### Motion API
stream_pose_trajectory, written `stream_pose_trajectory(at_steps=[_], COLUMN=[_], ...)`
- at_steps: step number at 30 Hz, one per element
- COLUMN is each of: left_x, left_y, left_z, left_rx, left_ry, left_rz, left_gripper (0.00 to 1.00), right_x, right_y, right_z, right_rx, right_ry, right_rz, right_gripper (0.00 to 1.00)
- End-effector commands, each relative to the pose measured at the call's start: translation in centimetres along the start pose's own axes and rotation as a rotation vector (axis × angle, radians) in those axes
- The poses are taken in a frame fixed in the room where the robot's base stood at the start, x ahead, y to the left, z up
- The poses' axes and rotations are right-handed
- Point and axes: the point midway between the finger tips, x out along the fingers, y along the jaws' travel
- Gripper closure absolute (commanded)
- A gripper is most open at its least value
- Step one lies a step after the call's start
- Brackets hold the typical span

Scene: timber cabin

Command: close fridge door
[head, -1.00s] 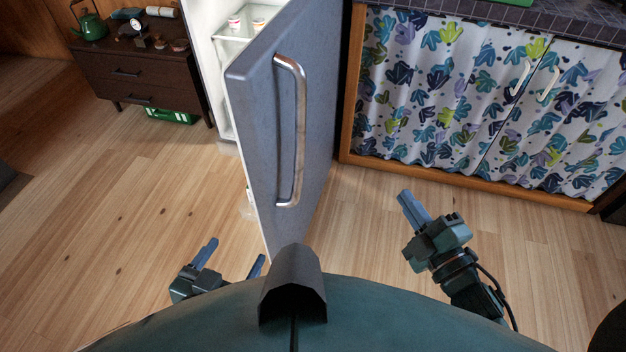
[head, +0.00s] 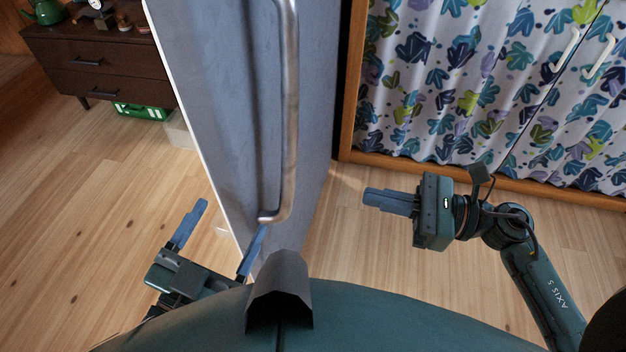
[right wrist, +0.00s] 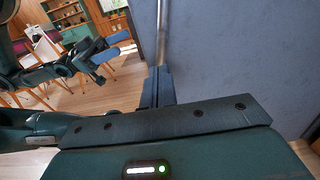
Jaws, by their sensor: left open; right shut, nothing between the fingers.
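The fridge door (head: 225,110) stands open in front of me in the head view, its blue-grey outer face turned to the right. Its long metal handle (head: 289,120) runs down that face. My left gripper (head: 218,240) is open near the door's lower free edge; its right finger overlaps the edge in the picture, and I cannot tell if it touches. My right gripper (head: 372,198) is shut and empty, right of the door, pointing left towards it. In the right wrist view the door (right wrist: 240,60) and handle (right wrist: 162,35) show just beyond the fingers. The fridge's inside is hidden.
A dark drawer cabinet (head: 100,65) stands at the upper left, with a green crate (head: 140,111) below it. Wooden floor is clear at the left.

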Motion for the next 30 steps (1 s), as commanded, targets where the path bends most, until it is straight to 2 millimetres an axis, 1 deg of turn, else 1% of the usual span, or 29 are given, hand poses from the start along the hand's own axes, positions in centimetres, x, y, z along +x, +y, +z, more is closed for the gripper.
stream_pose_trajectory(at_steps=[1, 3, 9, 12, 15, 21, 30], left_x=[0.0, 0.0, 0.0, 0.0, 0.0, 0.0, 0.0], left_y=[0.0, 0.0, 0.0, 0.0, 0.0, 0.0, 0.0], left_z=[0.0, 0.0, 0.0, 0.1, 0.1, 0.1, 0.0], left_rx=[-0.001, -0.001, -0.003, -0.005, -0.007, -0.01, -0.01], left_ry=[0.0, 0.001, 0.001, 0.001, 0.002, 0.002, 0.003], left_rz=[0.0, 0.0, 0.0, 0.0, -0.001, -0.001, -0.001], left_gripper=[0.26, 0.26, 0.26, 0.26, 0.26, 0.26, 0.26], right_x=[1.2, 2.7, 7.0, 8.6, 9.8, 10.9, 10.9], right_y=[-0.1, 0.0, 0.0, 0.0, -0.1, -0.1, 0.0], right_z=[0.1, 0.2, 0.2, 0.1, 0.1, 0.1, 0.0], right_rx=[-0.003, -0.002, 0.001, 0.003, 0.004, 0.004, 0.004], right_ry=[-0.005, -0.007, -0.007, -0.006, -0.005, -0.003, -0.002], right_rz=[0.0, 0.001, 0.0, -0.001, -0.002, -0.003, -0.002], right_gripper=[1.0, 1.0, 1.0, 1.0, 1.0, 1.0, 1.0])
